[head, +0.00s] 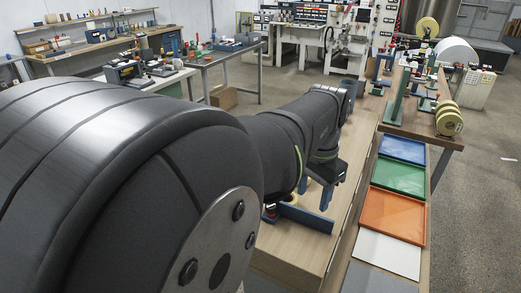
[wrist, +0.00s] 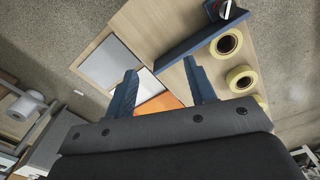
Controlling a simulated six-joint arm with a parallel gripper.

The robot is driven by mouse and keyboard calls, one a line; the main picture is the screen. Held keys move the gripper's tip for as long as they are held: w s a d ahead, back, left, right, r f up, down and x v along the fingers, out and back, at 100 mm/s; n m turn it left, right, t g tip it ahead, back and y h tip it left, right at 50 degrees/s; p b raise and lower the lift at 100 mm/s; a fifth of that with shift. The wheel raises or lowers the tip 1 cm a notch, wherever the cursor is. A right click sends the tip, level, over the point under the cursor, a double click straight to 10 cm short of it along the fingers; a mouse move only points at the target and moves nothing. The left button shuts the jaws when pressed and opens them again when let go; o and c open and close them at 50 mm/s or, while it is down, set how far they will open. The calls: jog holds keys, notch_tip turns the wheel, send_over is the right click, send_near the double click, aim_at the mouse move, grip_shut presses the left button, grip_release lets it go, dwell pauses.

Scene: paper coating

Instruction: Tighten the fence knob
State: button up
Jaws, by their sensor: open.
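A blue fence (head: 306,217) lies on the wooden bench, partly behind my arm in the head view. It also shows in the wrist view (wrist: 205,32) as a long bar above the right finger. A small red and dark part (wrist: 229,10), seemingly the fence knob, sits by the far end of the fence at the top edge of the wrist view. A red bit (head: 269,214) also shows beside my arm in the head view. My gripper (head: 315,192) is open and empty, above the bench near the fence. In the wrist view its blue fingers (wrist: 161,68) are wide apart, away from the knob.
Yellow tape rolls (wrist: 230,43) lie beside the fence. Blue (head: 403,150), green (head: 398,178) and orange (head: 392,216) trays line the bench's right side, with a white one (head: 387,253) nearer. Green stands (head: 399,97) with rolls stand at the far end.

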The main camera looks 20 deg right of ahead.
jog(key=w+a+r+n, duration=0.5)
jog(key=w+a+r, duration=0.1)
jog(key=w, duration=0.4)
jog(key=f, duration=1.7)
jog(key=shift+s+a, duration=0.1)
jog(key=shift+a, duration=0.1)
jog(key=shift+c, duration=0.2)
